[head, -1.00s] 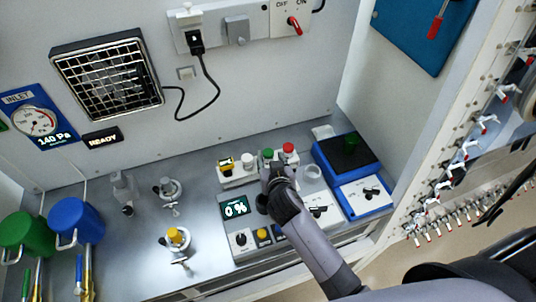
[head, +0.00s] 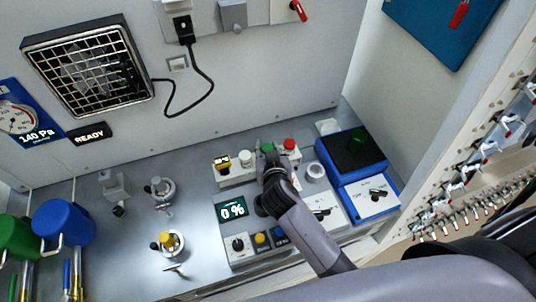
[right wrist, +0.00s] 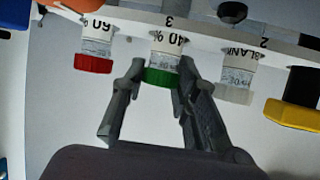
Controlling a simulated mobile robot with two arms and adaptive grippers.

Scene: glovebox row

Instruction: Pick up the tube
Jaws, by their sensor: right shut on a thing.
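A white rack (head: 236,177) stands on the bench with a row of capped tubes. The green-capped tube (head: 267,148) is between the white-capped and red-capped ones; it also shows in the right wrist view (right wrist: 161,76), with a "40 %" label above it. My right gripper (head: 269,163) reaches over the panel to this tube. In the right wrist view my right gripper's fingers (right wrist: 159,82) are on both sides of the green cap, shut on it. I cannot tell whether the tube is raised from its slot. My left gripper is out of view.
Close neighbours are the red-capped tube (right wrist: 93,63), the white-capped tube (right wrist: 236,84) and a yellow-and-black one (right wrist: 293,105). A panel reading "0 %" (head: 232,210) lies in front of the rack. A blue box (head: 352,150) stands to the right. Bench left of the rack is partly free.

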